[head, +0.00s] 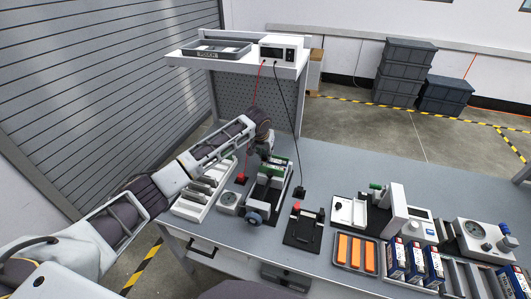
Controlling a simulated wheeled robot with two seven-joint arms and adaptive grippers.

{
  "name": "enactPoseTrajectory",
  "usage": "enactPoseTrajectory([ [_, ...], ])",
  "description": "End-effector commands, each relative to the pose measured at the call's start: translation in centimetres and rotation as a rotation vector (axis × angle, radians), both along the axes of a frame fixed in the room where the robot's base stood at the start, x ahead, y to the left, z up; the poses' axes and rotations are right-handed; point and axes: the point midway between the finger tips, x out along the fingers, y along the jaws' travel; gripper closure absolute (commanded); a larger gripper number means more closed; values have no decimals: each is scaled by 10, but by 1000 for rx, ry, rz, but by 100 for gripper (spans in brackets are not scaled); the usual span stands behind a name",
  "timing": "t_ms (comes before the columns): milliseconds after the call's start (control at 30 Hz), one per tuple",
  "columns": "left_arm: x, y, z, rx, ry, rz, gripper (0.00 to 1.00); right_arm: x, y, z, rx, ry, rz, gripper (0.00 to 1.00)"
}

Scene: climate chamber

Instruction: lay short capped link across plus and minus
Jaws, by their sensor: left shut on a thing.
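My left gripper (265,150) reaches in from the left and points down over the back of a grey holder (256,190) with green cells (275,160) in it. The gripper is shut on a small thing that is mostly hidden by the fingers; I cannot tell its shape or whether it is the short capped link. A red connector (241,179) lies left of the holder, and a black connector (298,192) lies to its right. I cannot make out plus and minus marks. My right gripper is not in view.
A power supply (279,48) on the shelf has red and black leads hanging to the bench. A black fixture (303,229) with a red part, an orange-block tray (335,258), a white tray (350,212) and blue-white boxes (414,262) stand right. The bench's back right is clear.

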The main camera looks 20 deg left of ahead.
Motion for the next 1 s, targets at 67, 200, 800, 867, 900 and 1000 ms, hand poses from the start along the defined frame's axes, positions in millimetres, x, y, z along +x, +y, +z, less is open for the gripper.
enactPoseTrajectory([
  [67, 0, 0, -6, 0, -1, 0, 98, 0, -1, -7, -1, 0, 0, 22],
  [200, 0, 0, -9, 1, 2, 0, 98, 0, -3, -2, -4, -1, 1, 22],
  [800, 0, 0, -15, 0, 0, 0, 98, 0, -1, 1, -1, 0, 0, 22],
  [867, 0, 0, -15, 1, 0, 0, 98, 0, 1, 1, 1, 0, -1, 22],
  [900, 0, 0, -15, 0, 0, 0, 98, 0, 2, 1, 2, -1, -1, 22],
  [1000, 0, 0, -15, 0, 0, 0, 98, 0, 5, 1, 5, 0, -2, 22],
])
